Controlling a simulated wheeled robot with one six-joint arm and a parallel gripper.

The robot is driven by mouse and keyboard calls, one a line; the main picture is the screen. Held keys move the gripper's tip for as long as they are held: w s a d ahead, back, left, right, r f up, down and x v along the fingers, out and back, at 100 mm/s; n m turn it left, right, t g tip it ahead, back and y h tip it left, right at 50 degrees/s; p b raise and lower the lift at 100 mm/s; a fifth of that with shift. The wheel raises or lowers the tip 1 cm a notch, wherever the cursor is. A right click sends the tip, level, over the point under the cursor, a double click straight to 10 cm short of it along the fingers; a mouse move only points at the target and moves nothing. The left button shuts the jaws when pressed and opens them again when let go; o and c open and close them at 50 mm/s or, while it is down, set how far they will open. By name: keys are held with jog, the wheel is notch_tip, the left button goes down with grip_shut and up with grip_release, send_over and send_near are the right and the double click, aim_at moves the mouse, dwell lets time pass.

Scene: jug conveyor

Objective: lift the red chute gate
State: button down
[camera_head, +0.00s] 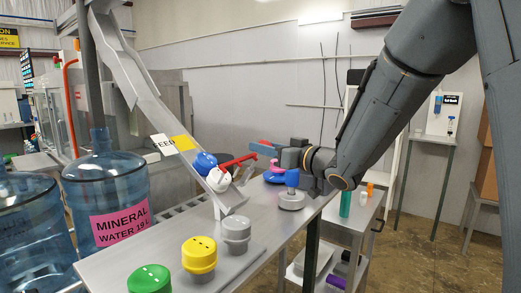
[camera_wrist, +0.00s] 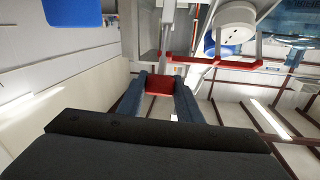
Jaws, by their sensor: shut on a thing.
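The red chute gate (camera_head: 238,160) is a thin red bar across the lower end of the sloping metal chute (camera_head: 150,98). In the wrist view the gate's bar (camera_wrist: 232,61) runs to the right of the fingers. My gripper (camera_head: 274,151) is at the gate's right end. In the wrist view my gripper (camera_wrist: 158,82) has its two fingers shut on a red block that appears to be the gate's grip; the link between block and bar is partly hidden. A blue cap (camera_head: 205,162) and a white cap (camera_head: 219,179) lie in the chute beside the gate.
Yellow (camera_head: 199,256), green (camera_head: 150,279) and grey (camera_head: 236,230) capped pieces stand on the metal table. A blue-knobbed piece (camera_head: 291,190) is below my gripper. Large blue water jugs (camera_head: 108,185) stand at the left. A lower side table (camera_head: 350,225) holds bottles at the right.

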jog(key=shift+d+r, duration=0.1)
jog(key=shift+r, duration=0.05)
jog(key=c, duration=1.3)
grip_release()
jog(key=shift+o, duration=0.2)
jog(key=shift+s, duration=0.1)
jog(key=b+v, duration=0.2)
jog(key=v, duration=0.5)
jog(key=shift+s+d, duration=0.25)
jog(key=shift+d, duration=0.05)
